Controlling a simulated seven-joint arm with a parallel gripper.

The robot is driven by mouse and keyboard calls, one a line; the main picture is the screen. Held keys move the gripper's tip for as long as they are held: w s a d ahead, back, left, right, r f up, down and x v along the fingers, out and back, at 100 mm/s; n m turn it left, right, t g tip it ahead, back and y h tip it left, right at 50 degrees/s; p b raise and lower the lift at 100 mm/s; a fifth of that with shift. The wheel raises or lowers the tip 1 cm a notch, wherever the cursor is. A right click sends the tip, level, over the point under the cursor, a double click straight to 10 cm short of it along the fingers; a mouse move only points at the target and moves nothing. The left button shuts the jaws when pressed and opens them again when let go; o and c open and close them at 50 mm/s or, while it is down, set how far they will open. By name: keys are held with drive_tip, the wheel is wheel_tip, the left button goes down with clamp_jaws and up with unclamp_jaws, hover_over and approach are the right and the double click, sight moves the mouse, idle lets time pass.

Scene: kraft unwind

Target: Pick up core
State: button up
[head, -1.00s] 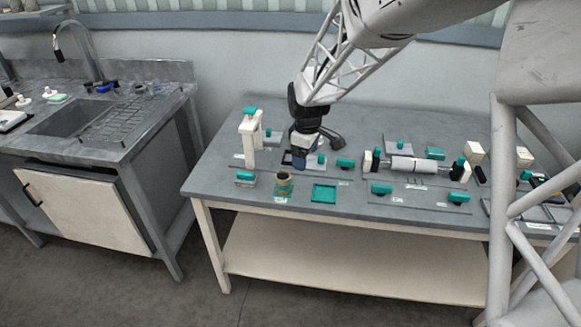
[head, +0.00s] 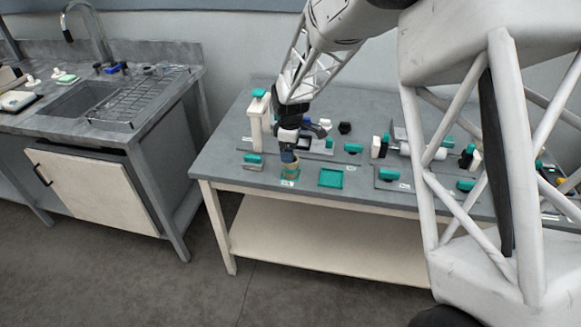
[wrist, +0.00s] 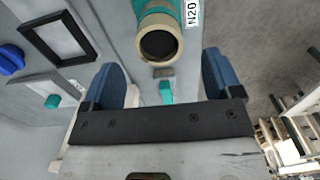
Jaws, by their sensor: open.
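The core is a tan kraft tube with an open round end and teal around its side. In the head view the core (head: 291,173) stands near the front edge of the bench, partly hidden by my gripper (head: 288,154). In the wrist view the core (wrist: 158,42) shows its dark hollow mouth, near the top middle. My gripper (wrist: 162,75) is open, with one blue finger on each side of the picture. The core appears ahead of the gap between the fingers, not gripped. Whether a finger touches it I cannot tell.
A teal square tray (head: 331,178) lies right of the core. A white upright stand (head: 258,122) with a teal top is behind left. A teal-topped block (head: 252,160) sits left. A white roll (head: 425,151) on a fixture is farther right. The bench's front edge is close.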

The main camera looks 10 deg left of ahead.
sight(290, 165)
drive_tip(key=shift+f, duration=1.05)
drive_tip(key=shift+f, duration=0.1)
drive_tip(key=shift+f, duration=2.55)
drive_tip(key=shift+c, duration=0.3)
drive_tip(key=c, duration=0.9)
